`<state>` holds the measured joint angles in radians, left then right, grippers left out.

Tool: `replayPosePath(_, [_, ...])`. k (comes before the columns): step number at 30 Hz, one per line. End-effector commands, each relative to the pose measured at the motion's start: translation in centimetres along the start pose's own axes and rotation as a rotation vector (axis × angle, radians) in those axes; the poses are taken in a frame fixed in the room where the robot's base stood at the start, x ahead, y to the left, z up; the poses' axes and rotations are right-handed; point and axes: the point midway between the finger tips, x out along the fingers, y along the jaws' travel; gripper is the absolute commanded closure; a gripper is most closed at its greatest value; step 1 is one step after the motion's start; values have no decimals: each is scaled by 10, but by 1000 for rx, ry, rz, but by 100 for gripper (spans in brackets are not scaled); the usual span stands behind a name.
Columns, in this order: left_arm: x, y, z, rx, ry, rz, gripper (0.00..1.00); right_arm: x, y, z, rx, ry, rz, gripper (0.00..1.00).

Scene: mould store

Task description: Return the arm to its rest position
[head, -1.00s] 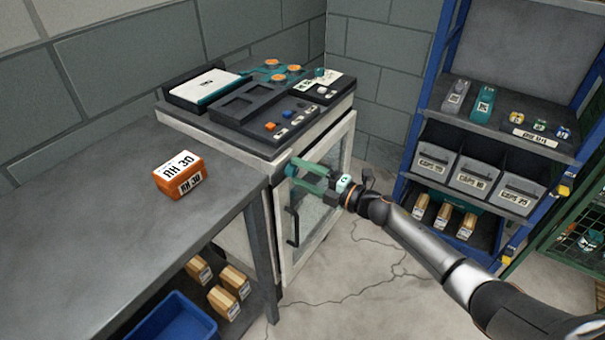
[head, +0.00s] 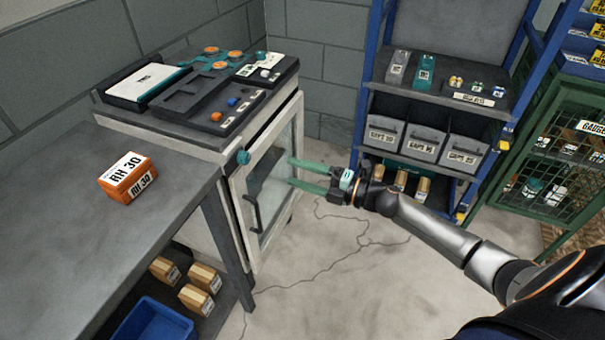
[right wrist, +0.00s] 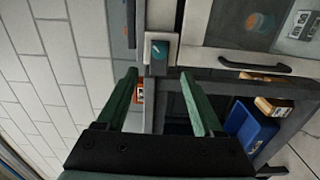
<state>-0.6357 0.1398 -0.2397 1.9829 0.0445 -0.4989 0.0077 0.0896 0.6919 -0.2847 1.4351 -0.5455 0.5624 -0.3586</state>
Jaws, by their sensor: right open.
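My right gripper (head: 292,173) has two green fingers, spread apart with nothing between them. In the head view it is in front of the white cabinet's glass door (head: 272,180), to the right of a teal knob (head: 243,157). In the right wrist view the gripper (right wrist: 159,74) is also open and empty, with the teal knob (right wrist: 157,50) ahead, beyond the fingertips. My right arm comes in from the lower right. The cabinet door looks shut. My left gripper is not in view.
A grey table (head: 60,210) with an orange box (head: 127,178) stands on the left. A blue-framed shelf (head: 366,100) with grey bins and a green mesh cage (head: 545,160) stand on the right. Cracked floor (head: 320,270) between them is clear.

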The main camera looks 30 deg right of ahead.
Motion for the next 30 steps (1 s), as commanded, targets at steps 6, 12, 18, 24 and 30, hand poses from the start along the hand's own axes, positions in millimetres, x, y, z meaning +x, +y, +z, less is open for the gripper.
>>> replayPosePath(6, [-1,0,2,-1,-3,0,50,-9,0,0,0,1,0,31])
replayPosePath(12, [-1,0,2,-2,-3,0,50,-9,0,0,0,1,0,31])
replayPosePath(18, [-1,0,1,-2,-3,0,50,-9,0,0,0,1,0,31])
replayPosePath(24, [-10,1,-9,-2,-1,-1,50,-10,-5,-16,134,-55,3,31])
replayPosePath(30, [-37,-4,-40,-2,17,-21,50,-34,-36,-75,690,-329,-29,31])
